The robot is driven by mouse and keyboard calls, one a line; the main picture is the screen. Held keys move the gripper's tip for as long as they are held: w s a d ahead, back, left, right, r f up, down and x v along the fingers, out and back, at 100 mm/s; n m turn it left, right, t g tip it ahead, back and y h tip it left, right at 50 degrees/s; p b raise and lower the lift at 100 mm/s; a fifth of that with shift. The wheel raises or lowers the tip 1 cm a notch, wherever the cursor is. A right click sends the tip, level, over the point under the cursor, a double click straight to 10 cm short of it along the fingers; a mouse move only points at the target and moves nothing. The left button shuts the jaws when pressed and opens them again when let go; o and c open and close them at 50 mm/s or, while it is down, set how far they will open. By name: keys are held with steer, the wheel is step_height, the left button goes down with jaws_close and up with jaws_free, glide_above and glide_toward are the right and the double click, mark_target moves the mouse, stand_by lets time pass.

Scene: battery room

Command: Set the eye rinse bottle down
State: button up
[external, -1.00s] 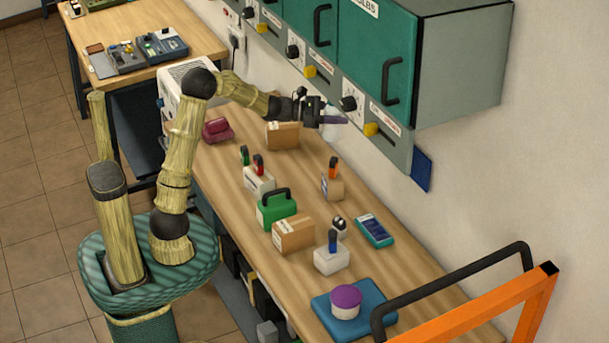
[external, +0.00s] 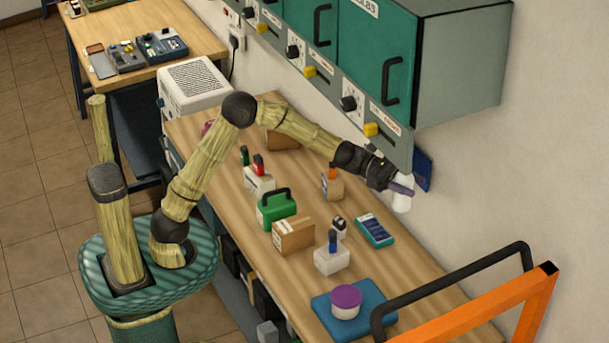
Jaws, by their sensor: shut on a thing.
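The eye rinse bottle (external: 402,203) is white and sits in my gripper (external: 398,188), to the right of the bench's row of items. My gripper is shut on it, with a dark purple finger across its upper part. The bottle is held near the wall, below the right end of the green cabinet. It appears to be above the bench top (external: 425,275), but its exact height cannot be told from this view.
A teal-and-blue device (external: 374,231) lies below the bottle. A purple-lidded tub (external: 346,302) stands on a blue mat (external: 378,317). Cardboard boxes (external: 293,235), a green case (external: 277,209) and white blocks stand to the left. An orange frame (external: 490,311) with a black bar is at front right.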

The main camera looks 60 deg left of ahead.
step_height(320, 180, down, 11)
steer(key=d, duration=0.2)
steer(key=shift+s+d+g, duration=0.2)
steer(key=shift+s+g, duration=0.1)
steer(key=shift+s, duration=0.1)
step_height(320, 180, down, 6)
steer(key=shift+f, duration=0.15)
steer(key=shift+f, duration=1.75)
